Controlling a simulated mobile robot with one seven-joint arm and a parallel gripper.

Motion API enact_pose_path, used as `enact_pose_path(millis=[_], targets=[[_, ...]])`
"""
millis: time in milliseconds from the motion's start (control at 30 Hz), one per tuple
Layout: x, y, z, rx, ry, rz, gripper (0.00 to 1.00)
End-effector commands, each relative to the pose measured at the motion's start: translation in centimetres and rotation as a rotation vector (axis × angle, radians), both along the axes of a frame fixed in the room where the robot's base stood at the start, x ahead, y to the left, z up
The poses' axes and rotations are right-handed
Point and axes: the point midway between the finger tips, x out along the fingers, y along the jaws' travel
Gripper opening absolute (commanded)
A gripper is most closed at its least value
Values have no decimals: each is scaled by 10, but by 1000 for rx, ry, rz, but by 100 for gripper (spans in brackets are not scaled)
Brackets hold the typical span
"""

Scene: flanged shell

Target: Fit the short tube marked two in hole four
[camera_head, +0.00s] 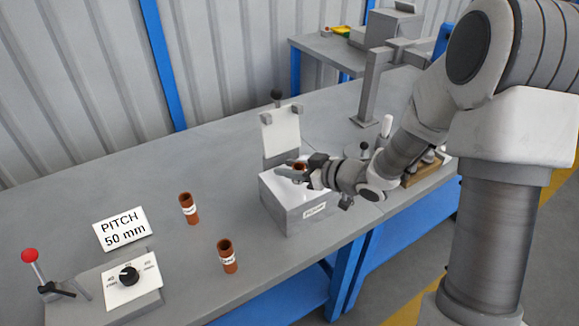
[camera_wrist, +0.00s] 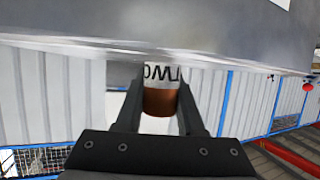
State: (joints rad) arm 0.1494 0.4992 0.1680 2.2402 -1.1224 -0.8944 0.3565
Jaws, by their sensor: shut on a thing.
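My gripper (camera_head: 293,171) is shut on a short brown tube (camera_wrist: 160,103). In the wrist view the tube sits between the two fingers, and its white label reads TWO upside down. In the head view the gripper is over the top of a grey box-like fixture (camera_head: 290,212) with a small label on its front. The gripper covers much of the fixture's top, so I cannot make out its holes or hole four. I cannot tell whether the tube touches the fixture.
Two other brown tubes (camera_head: 188,209) (camera_head: 228,258) stand upright on the bench, left of the fixture. A white panel (camera_head: 281,133) rises behind the fixture. A PITCH 50 mm sign (camera_head: 121,229), a dial plate (camera_head: 132,281) and a red-knobbed lever (camera_head: 30,256) are at the left.

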Motion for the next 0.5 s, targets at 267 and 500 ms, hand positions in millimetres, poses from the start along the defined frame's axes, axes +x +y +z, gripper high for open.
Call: enact_pose_path(millis=[267,500], targets=[[0,0,-5,1,-1,0,45],[-1,1,-6,-1,2,3,72]])
